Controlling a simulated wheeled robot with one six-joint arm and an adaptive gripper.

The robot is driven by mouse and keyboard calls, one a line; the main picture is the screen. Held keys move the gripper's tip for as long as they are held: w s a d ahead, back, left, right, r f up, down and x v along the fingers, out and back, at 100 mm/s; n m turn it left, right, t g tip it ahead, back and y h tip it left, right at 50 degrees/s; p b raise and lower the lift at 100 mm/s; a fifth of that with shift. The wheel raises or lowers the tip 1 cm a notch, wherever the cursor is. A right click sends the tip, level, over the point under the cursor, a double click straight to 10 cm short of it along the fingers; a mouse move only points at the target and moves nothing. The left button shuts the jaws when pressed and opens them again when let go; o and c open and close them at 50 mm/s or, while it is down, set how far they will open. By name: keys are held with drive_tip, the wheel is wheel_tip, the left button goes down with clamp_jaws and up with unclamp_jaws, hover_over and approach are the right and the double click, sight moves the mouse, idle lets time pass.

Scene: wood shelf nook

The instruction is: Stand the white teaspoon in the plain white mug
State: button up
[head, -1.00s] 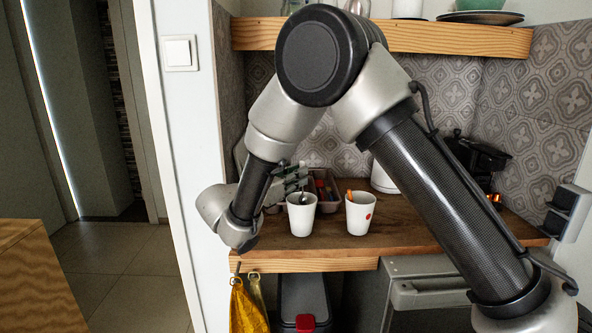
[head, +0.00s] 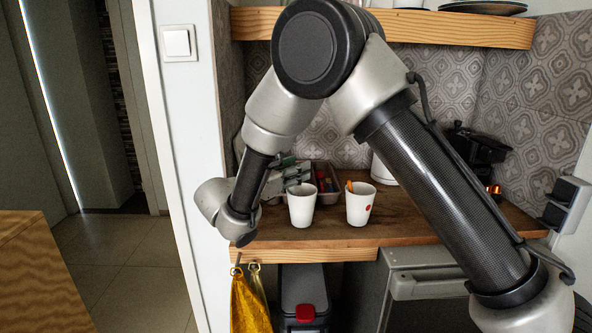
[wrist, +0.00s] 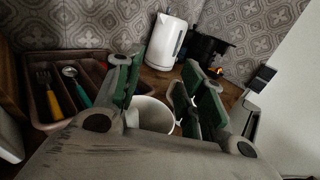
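The plain white mug (head: 301,206) stands upright on the wooden counter, left of a second white mug (head: 360,206) with a red dot and an orange handle sticking out. My gripper (head: 292,174) is just behind and above the plain mug's rim. In the wrist view my gripper (wrist: 162,68) has its green-padded fingers wide apart, with a white mug (wrist: 152,113) showing between and below them. I cannot make out the white teaspoon in either view; the mug's lower inside is hidden by my gripper body.
A cutlery tray (wrist: 48,110) behind to the left holds a yellow-handled fork (wrist: 50,95) and a teal-handled spoon (wrist: 76,86). A white kettle (wrist: 166,42) and a dark pot (wrist: 207,48) stand at the back. A wooden shelf (head: 440,27) hangs above.

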drive_tip(key=v, duration=1.1)
drive_tip(key=shift+s+a, duration=0.15)
drive_tip(key=shift+a, duration=0.05)
drive_tip(key=s+d+f+m+g+y, duration=0.1)
drive_tip(key=s+d+f+m+g, duration=0.3)
drive_tip(key=f, duration=0.3)
drive_tip(key=s+d+m+g+y, duration=0.1)
drive_tip(key=s+d+m+g, duration=0.15)
drive_tip(key=d, duration=0.25)
drive_tip(key=s+d+m+g+y, duration=0.1)
drive_tip(key=d+m+g, duration=0.15)
drive_tip(key=d, duration=0.35)
drive_tip(key=s+d+r+m+y, duration=0.3)
drive_tip(key=s+d+r+m, duration=0.1)
drive_tip(key=d, duration=0.4)
drive_tip(key=s+d+r+m+y, duration=0.3)
drive_tip(key=s+d+r+m, duration=0.1)
drive_tip(key=s+d+m, duration=0.3)
drive_tip(key=s+d+r+m+t+y, duration=0.1)
drive_tip(key=s+d+r+m+y, duration=0.3)
drive_tip(key=d, duration=0.6)
drive_tip(key=s+m, duration=0.2)
drive_tip(key=shift+r+m, duration=0.3)
drive_tip(key=shift+r, duration=0.05)
